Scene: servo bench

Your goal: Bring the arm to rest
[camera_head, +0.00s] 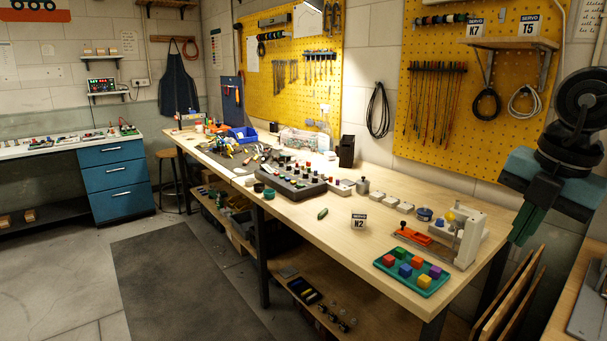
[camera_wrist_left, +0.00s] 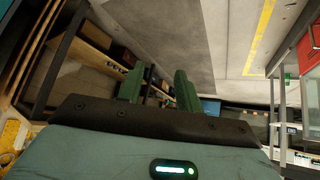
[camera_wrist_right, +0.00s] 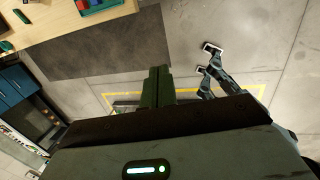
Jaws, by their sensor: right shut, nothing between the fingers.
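My right gripper (camera_head: 524,224) hangs at the right of the head view, its green fingers pointing down near the workbench's right end. In the right wrist view its two fingers (camera_wrist_right: 158,84) are together with nothing between them. It appears clear of the bench and its objects. My left gripper (camera_wrist_left: 158,86) shows only in the left wrist view. Its two green fingers stand apart with a gap between them and nothing held. The left arm is outside the head view.
The long workbench (camera_head: 310,230) carries a green tray (camera_head: 440,284) of coloured cubes, a white fixture (camera_head: 469,238), and a dark button panel (camera_head: 290,184). A yellow pegboard (camera_head: 480,90) hangs behind. Wooden boards (camera_head: 505,300) stand at the lower right. Open floor (camera_wrist_right: 220,40) shows below my right gripper.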

